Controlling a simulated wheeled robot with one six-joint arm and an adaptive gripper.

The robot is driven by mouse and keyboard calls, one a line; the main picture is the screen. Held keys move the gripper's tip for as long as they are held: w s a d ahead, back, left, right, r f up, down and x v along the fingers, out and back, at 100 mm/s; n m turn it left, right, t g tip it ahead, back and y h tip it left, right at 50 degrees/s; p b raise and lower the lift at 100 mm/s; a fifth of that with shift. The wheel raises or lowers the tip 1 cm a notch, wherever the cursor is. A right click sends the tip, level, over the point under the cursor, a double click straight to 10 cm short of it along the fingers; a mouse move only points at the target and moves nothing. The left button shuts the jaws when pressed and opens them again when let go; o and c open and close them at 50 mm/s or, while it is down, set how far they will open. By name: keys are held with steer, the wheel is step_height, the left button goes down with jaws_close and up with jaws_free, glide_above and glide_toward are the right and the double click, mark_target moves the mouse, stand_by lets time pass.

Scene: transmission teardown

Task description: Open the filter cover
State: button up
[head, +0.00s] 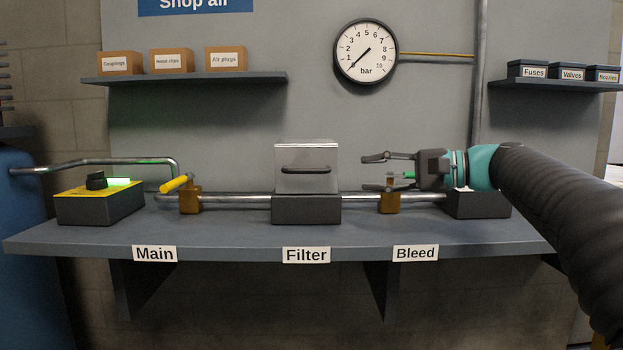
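The shelf (230,232) carries a pipe, the main valve with a yellow lever (176,184), and a yellow-topped switch box (100,202) with a lit green light. A dark box (478,205) sits under my wrist. A pressure gauge (366,51) on the wall reads near its low end.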

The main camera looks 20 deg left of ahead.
mark_target(313, 171)
steer(key=a, duration=0.4)
steer(key=w+a, duration=0.1)
steer(key=a, duration=0.8)
steer(key=shift+w+a+f, duration=0.3)
steer(key=shift+w+a, duration=0.05)
steer(key=shift+a, duration=0.05)
jaws_close()
